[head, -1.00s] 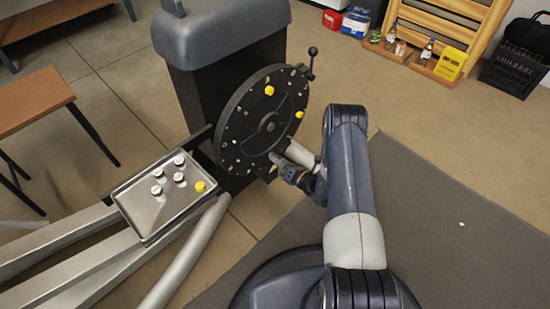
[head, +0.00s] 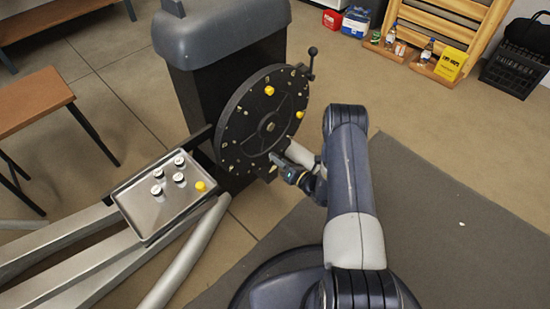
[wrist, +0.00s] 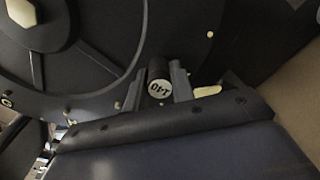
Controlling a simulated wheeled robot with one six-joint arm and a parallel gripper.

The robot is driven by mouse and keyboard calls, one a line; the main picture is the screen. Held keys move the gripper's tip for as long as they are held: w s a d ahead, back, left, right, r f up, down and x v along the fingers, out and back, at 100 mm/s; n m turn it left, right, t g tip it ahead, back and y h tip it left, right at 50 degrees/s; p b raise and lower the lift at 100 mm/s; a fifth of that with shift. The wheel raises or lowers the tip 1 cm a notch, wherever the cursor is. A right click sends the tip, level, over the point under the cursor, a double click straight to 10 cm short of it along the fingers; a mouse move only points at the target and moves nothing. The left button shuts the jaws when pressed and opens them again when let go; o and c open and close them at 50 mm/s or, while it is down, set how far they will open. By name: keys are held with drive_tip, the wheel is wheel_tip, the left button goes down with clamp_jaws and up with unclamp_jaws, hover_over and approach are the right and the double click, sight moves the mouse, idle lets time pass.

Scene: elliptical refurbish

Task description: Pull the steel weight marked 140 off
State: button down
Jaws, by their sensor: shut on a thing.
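The steel weight marked 140 (wrist: 160,88) shows its pale end face in the wrist view, between the two fingers of my gripper (wrist: 159,92). My gripper is shut on it. The weight is at the face of the black flywheel disc (wrist: 90,75), near its rim; I cannot tell whether it still touches the disc. In the head view my gripper (head: 275,160) is at the lower right of the disc (head: 245,140), and the weight is too small to make out there.
A metal tray (head: 145,226) at the left holds several small steel weights (head: 179,179) and a yellow piece (head: 200,186). Yellow knobs (head: 269,90) sit on the disc, and a crank handle (head: 312,52) stands at its upper right. Open mat (head: 460,230) lies to the right.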

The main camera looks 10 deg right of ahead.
drive_tip(key=shift+d, duration=0.1)
drive_tip(key=v, duration=1.2)
idle(0.8)
drive_tip(key=shift+f, duration=0.1)
